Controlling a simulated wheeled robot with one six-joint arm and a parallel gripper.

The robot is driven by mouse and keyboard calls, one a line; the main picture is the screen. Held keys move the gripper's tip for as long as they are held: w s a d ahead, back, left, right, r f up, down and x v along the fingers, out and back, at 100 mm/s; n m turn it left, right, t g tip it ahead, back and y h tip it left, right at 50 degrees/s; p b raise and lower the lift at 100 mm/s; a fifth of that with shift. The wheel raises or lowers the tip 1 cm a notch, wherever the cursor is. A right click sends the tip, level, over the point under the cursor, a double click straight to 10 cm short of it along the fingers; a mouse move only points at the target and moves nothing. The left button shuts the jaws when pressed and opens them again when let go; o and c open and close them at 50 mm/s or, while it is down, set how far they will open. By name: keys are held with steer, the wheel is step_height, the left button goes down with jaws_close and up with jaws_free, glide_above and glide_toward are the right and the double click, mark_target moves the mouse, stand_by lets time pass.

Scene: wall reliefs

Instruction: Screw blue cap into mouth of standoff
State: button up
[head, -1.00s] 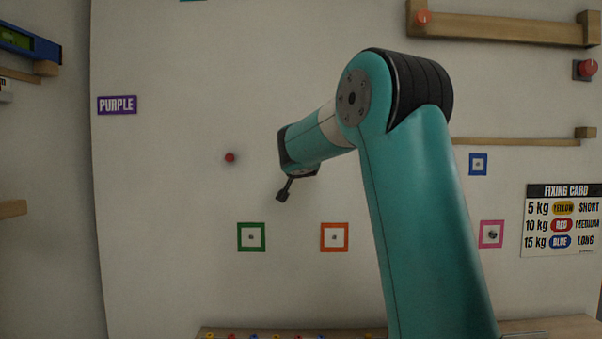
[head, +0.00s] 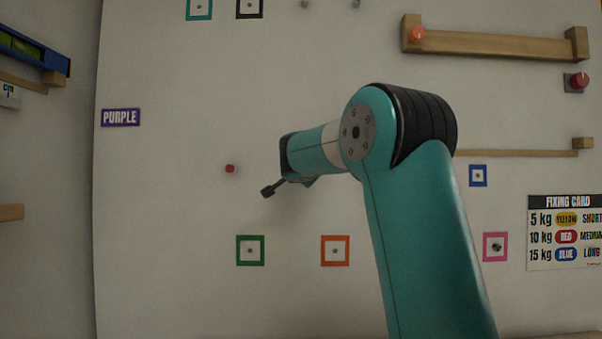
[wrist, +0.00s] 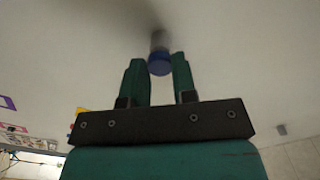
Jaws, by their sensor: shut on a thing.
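The blue cap (wrist: 159,66) shows in the wrist view between the tips of my gripper (wrist: 159,72), which is shut on it. A grey standoff (wrist: 157,40) stands out from the pale wall straight beyond the cap. Cap and standoff overlap in this view, so I cannot tell whether they touch or how far the cap is in. The standoff's mouth is hidden behind the cap. In the head view my arm hides the fingers, the cap and that standoff.
Another grey standoff (wrist: 281,130) is at the right in the wrist view. The head view shows a red knob (head: 230,169), a green square (head: 239,251), an orange square (head: 324,251), a purple sign (head: 121,117), a wooden rail (head: 490,41) and a fixing card (head: 563,202).

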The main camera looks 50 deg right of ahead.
steer(key=m+b, duration=0.3)
steer(key=m, duration=0.2)
steer(key=shift+b, duration=0.4)
steer(key=shift+f, duration=0.1)
steer(key=m+b, duration=0.3)
steer(key=m, duration=0.2)
steer(key=shift+b, duration=0.35)
steer(key=o, duration=0.6)
